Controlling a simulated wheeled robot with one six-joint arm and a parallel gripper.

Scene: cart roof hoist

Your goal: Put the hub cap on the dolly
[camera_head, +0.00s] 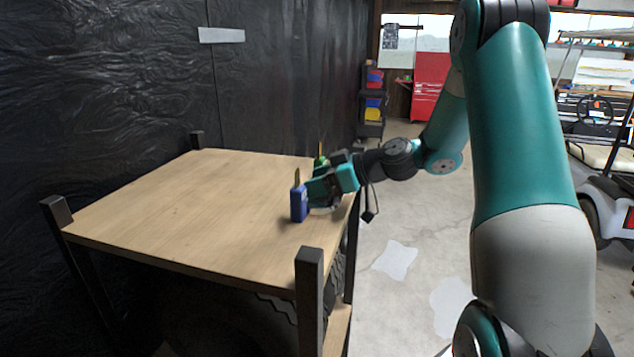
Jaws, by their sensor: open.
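My gripper (318,191) is low over the right edge of the wooden table top, at the end of my arm reaching in from the right. Its jaws are open. A small greyish shape shows under the gripper, but I cannot tell whether it is the hub cap or part of the gripper. I cannot make out a hub cap for certain anywhere, nor a dolly. A blue bottle (299,204) with a tan pointed tip stands upright just left of the gripper; I cannot tell whether they touch.
The wooden table (190,207) has dark corner posts, and most of its top is bare. A green-bodied bottle (320,160) stands partly hidden behind the gripper. A dark tyre shows below the table. A golf cart (611,190) stands at right, a red cabinet (430,85) at the back.

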